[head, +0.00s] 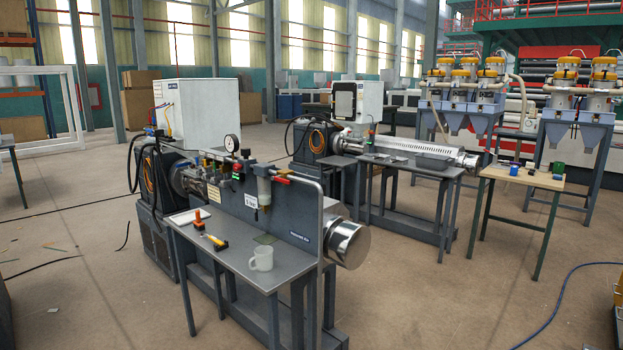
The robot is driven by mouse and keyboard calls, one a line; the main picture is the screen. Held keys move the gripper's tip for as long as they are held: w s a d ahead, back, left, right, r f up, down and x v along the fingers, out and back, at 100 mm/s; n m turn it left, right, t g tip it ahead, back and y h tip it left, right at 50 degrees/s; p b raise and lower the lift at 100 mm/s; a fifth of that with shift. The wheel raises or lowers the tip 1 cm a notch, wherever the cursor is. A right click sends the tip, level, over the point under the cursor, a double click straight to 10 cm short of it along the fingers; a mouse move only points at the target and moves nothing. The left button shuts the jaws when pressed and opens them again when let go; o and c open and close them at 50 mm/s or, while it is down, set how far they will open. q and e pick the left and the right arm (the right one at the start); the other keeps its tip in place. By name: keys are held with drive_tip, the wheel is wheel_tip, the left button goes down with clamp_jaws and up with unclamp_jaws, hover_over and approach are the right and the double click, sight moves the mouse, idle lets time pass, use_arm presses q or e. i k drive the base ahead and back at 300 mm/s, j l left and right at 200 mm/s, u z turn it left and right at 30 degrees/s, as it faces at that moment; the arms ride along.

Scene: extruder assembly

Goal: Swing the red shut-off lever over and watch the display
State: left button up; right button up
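A small display (237,172) with red and green lit parts is on the same panel, left of the lever. Its reading is too small to make out. Neither of my grippers is in the head view.
A white mug (261,258), a yellow-and-black tool (214,241) and a red-orange item (199,217) are on the near bench (226,262). A second machine bench (410,162) stands behind. Concrete floor is open in front, with a blue hose (562,302) at right.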

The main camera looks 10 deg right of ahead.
sight(278, 178)
drive_tip(key=i+l+u, duration=0.15)
drive_tip(key=i+l, duration=0.25)
drive_tip(key=i, duration=0.25)
drive_tip(key=i+l+u, duration=0.15)
drive_tip(key=i+l, duration=0.35)
drive_tip(key=i, duration=0.1)
